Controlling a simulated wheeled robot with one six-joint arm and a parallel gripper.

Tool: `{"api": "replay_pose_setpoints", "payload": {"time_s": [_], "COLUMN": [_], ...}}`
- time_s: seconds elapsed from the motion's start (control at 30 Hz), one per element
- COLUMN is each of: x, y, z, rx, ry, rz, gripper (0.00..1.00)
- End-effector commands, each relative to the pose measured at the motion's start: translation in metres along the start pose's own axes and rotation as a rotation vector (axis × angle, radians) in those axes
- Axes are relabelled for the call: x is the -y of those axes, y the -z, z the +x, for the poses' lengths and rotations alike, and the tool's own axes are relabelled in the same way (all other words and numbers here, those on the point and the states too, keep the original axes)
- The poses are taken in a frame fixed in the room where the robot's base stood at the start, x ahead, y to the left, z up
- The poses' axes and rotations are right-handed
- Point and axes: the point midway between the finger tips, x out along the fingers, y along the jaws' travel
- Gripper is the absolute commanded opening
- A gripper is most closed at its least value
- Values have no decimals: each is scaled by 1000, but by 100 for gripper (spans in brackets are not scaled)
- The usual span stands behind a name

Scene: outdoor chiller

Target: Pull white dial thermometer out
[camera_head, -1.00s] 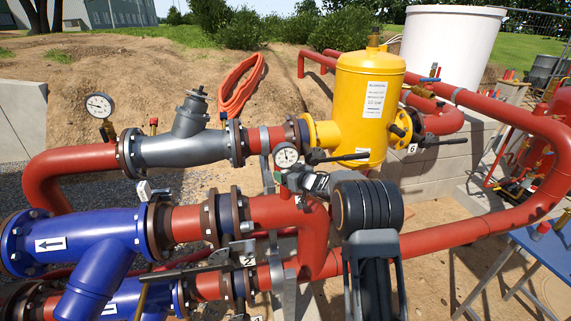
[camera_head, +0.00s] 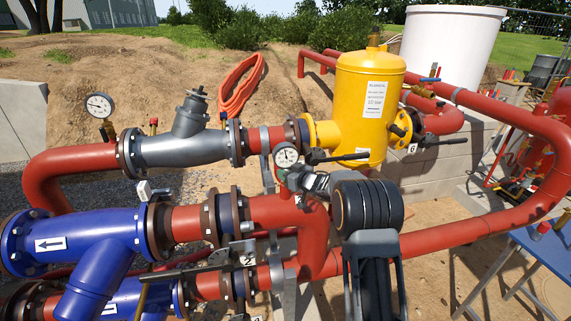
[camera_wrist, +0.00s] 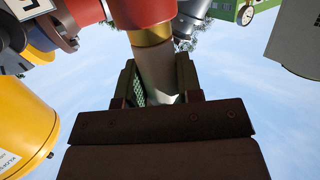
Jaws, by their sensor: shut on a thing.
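A round white dial thermometer (camera_head: 287,155) stands upright on the red pipework near the middle of the head view, its face toward the camera. My gripper (camera_head: 296,179) is right at it, just below the dial. In the wrist view, my gripper (camera_wrist: 158,85) is shut on a grey stem (camera_wrist: 157,70), one finger on each side. A brass collar (camera_wrist: 150,36) joins the stem to a red pipe part. I take the stem to be the thermometer's; its dial face is not clear in the wrist view. The lower end of the stem is partly hidden by my gripper.
A second white dial (camera_head: 98,105) stands at the left. A yellow tank (camera_head: 370,105) and a black lever (camera_head: 340,157) are close on the right. A grey strainer (camera_head: 185,145) lies to the left, with blue valves (camera_head: 75,240) below. Open air surrounds the stem's free end.

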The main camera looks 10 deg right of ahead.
Motion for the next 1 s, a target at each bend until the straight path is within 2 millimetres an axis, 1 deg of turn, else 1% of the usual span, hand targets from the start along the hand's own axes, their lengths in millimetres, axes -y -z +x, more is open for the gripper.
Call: {"api": "replay_pose_setpoints", "payload": {"time_s": [0.37, 1.0], "x": [0, 0], "y": [3, 14], "z": [0, -2], "rx": [-2, -2], "ry": [0, 0], "rz": [1, 0], "gripper": [0, 0]}}
